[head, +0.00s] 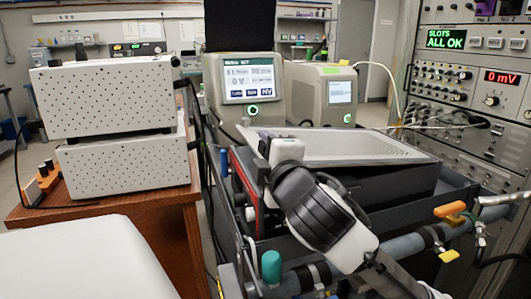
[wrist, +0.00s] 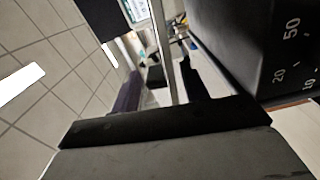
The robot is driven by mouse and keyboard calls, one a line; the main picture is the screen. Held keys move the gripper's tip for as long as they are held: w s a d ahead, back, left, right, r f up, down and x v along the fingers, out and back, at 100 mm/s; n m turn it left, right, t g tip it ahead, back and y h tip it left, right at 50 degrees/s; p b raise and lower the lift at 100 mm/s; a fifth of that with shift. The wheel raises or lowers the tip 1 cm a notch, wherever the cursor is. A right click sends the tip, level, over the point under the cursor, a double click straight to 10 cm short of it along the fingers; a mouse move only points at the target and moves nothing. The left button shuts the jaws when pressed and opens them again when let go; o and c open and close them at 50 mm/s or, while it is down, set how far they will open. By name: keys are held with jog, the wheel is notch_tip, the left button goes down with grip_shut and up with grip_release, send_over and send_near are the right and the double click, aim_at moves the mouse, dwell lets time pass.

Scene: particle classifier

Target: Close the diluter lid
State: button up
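A light grey lid-like panel (head: 345,143) with slots at its right side tops a dark box (head: 385,180) in the cart; I take it for the diluter lid, but cannot be certain. It looks slightly tilted, and my arm hides part of its left side. My gripper (head: 264,146) is at the panel's left end; contact cannot be told. In the wrist view, my gripper's two dark fingers (wrist: 160,92) stand apart. A thin pale bar (wrist: 164,45) shows between them, and nothing is clearly held.
A dark block (wrist: 250,45) with a numbered scale is close at right in the wrist view. Two screened instruments (head: 247,90) stand behind the panel. White perforated boxes (head: 103,97) sit on a wooden table at left.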

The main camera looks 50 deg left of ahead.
jog(key=b+v, duration=0.5)
jog(key=v, duration=0.9)
jog(key=shift+a, duration=0.1)
